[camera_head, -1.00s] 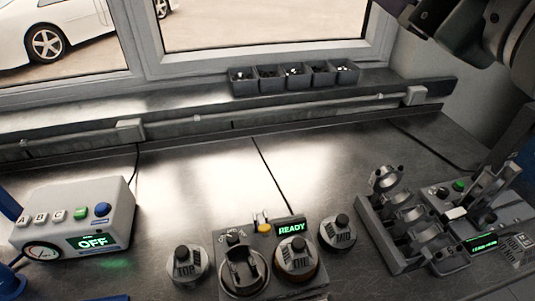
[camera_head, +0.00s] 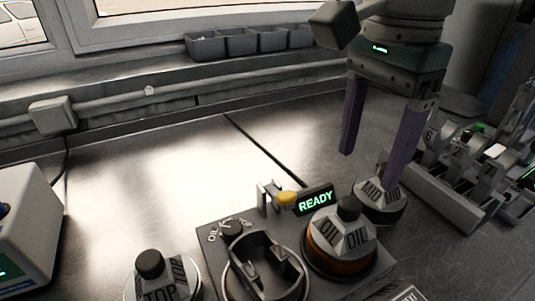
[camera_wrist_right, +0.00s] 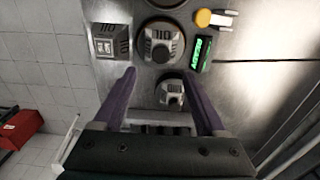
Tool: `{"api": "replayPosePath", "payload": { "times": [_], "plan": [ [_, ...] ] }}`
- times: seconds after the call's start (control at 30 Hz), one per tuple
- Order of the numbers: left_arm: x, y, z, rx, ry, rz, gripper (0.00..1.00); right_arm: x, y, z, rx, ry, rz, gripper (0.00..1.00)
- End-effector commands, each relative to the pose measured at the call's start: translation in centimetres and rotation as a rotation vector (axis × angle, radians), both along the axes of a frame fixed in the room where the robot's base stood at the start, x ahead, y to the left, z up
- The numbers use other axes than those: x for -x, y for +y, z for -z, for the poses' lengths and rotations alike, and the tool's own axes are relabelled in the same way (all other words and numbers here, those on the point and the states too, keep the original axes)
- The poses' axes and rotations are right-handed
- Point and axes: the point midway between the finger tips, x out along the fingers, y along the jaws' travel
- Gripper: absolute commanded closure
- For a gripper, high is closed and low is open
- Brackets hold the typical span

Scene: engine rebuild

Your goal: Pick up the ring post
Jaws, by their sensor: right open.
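Several dark ring posts with knobs and labelled collars stand by the tool station. The MID post (camera_head: 384,203) is at the right, the OIL post (camera_head: 340,242) is seated on the station with a copper-coloured band beneath its collar, and the TOP post (camera_head: 160,284) is at the lower left, cut by the frame edge. My right gripper (camera_head: 368,166) is open and empty, pointing down above the MID post. One finger overlaps that post in the picture; contact cannot be told. In the wrist view, the MID post (camera_wrist_right: 172,94) shows between my right gripper's fingers (camera_wrist_right: 158,72). My left gripper is out of view.
The station has a green READY display (camera_head: 316,201), a yellow-tipped lever (camera_head: 287,197) and an open clamp holder (camera_head: 262,268). A rack of metal parts (camera_head: 440,190) stands close on the right. Dark bins (camera_head: 241,42) line the back ledge. The bench's middle is clear.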

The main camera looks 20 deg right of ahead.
Motion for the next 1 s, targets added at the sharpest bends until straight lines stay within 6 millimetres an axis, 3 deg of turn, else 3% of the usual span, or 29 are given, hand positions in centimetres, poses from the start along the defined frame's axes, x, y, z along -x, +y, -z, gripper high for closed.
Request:
{"api": "replayPosePath", "payload": {
  "times": [0.1, 0.37, 0.6, 0.87, 1.0],
  "plan": [
    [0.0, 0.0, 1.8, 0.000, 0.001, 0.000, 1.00, 0.1, 0.2, 2.6, -0.004, 0.002, -0.001, 0.26],
    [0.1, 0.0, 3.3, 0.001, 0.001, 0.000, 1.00, 0.0, 0.4, 5.0, -0.006, 0.002, -0.002, 0.26],
    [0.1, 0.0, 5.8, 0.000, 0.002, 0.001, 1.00, -0.1, 0.6, 8.8, -0.007, 0.003, -0.001, 0.26],
    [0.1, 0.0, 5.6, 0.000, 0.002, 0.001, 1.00, -0.2, 0.6, 8.7, -0.008, 0.001, -0.001, 0.27],
    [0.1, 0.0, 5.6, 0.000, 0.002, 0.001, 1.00, -0.2, 0.6, 8.7, -0.008, 0.001, -0.001, 0.43]
  ]
}}
